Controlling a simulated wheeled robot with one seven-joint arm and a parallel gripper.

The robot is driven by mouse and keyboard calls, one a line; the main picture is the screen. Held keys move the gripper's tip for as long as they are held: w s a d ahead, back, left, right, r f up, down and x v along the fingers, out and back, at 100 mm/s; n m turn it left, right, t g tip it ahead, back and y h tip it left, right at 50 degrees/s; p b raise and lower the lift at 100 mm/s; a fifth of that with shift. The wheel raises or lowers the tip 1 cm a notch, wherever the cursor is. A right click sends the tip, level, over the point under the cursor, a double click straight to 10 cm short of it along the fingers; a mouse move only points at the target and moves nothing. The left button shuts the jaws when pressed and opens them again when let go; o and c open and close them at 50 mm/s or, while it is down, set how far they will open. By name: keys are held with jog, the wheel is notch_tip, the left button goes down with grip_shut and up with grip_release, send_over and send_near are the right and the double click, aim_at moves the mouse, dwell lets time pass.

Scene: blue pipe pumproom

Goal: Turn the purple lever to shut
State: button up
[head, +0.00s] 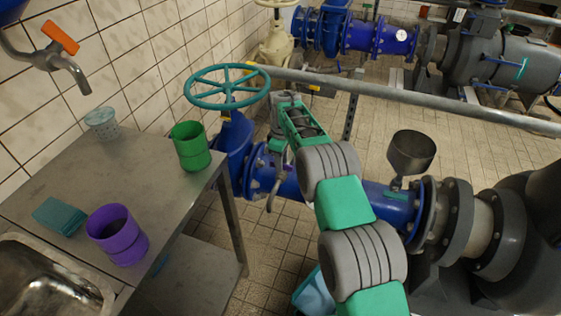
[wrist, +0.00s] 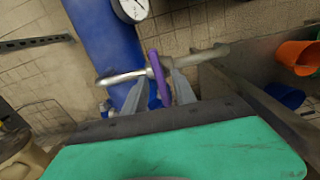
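The purple lever (wrist: 159,78) shows in the wrist view as a narrow purple bar on a silver valve stem (wrist: 125,77), beside a blue pipe (wrist: 108,45). My gripper (wrist: 154,80) is around the lever, with one grey finger on each side of it. The fingers stand apart and a gap shows at the left finger; whether the right finger touches the lever I cannot tell. In the head view my gripper's end is beside the blue valve at the table's right, and my arm hides the lever there.
A metal table (head: 150,165) at left bears a green cup (head: 190,147), a purple cup (head: 117,234) and a teal sponge (head: 60,214). A teal handwheel (head: 227,87) stands just left of my gripper. A grey rail (head: 400,93) crosses behind. A gauge (wrist: 131,8) is on the pipe.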

notch_tip(320, 180, up, 8)
jog(key=shift+f, duration=0.1)
dwell(0.4)
jog(key=shift+r+p, duration=0.35)
jog(key=s+d+r+m+t+p, duration=0.1)
jog(key=s+d+r+m+p, duration=0.2)
jog(key=s+r, duration=0.45)
jog(key=s+d+r+m+t+p, duration=0.1)
jog(key=s+d+r+m+p, duration=0.3)
jog(key=r, duration=0.7)
jog(key=s+d+r+m+p, duration=0.1)
jog(key=s+m+p, duration=0.1)
jog(key=s, duration=1)
jog(key=s+d+m+t+p, duration=0.1)
jog(key=s+m, duration=0.3)
jog(key=s, duration=0.8)
jog(key=shift+s+d+r+p, duration=0.25)
jog(key=shift+d+r+p, duration=0.15)
jog(key=shift+d, duration=0.35)
